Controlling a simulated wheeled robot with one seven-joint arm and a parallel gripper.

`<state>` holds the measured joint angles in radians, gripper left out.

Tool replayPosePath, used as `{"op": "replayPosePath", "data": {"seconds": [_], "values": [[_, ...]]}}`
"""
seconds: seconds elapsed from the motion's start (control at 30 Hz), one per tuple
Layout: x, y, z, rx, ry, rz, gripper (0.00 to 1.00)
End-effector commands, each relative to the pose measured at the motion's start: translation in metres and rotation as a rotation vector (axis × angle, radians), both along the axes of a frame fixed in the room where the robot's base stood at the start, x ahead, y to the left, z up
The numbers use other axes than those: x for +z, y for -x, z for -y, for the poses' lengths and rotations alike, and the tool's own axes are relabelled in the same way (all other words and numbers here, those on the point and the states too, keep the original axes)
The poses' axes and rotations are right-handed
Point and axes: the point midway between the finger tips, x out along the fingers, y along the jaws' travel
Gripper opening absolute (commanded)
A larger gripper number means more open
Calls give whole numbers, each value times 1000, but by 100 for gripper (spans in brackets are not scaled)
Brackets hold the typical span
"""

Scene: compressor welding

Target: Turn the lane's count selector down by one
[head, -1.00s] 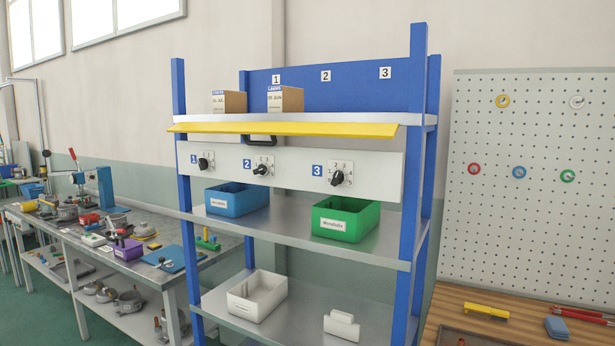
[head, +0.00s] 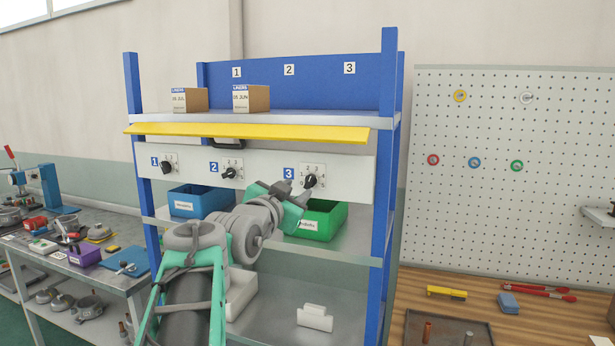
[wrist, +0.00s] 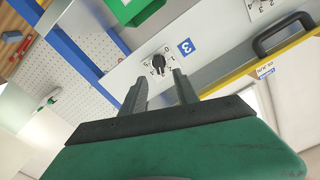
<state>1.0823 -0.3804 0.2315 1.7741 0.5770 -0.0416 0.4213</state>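The lane 3 count selector (head: 310,181) is a black knob on a small numbered plate on the white panel, right of the blue 3 label (head: 289,173). It also shows in the wrist view (wrist: 159,62), between and beyond the fingertips. My gripper (head: 296,190) is in front of the panel, just left of and below that knob. In the wrist view my gripper (wrist: 156,85) has its two dark fingers apart with nothing between them. Contact with the knob is not visible. The lane 1 selector (head: 168,167) and lane 2 selector (head: 230,173) are farther left.
A yellow lip (head: 250,132) juts out above the panel, with a black handle (head: 228,143) under it. Two cartons stand on the top shelf. A blue bin (head: 198,201) and a green bin (head: 322,221) sit below the panel. A blue post (head: 384,200) stands to the right.

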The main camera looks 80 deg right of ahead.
Motion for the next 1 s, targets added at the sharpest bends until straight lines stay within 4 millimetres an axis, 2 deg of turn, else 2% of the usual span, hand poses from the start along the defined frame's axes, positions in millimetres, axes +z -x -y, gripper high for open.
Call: {"op": "replayPosePath", "data": {"seconds": [0.17, 0.3, 0.47, 0.77, 1.0], "values": [[5, 7, 23, -13, 5, 1, 36], [5, 10, 52, -11, 3, 1, 36], [3, 10, 73, -8, 3, 0, 36], [1, 10, 77, -5, 4, 1, 36], [1, 10, 77, -5, 4, 1, 16]]}}
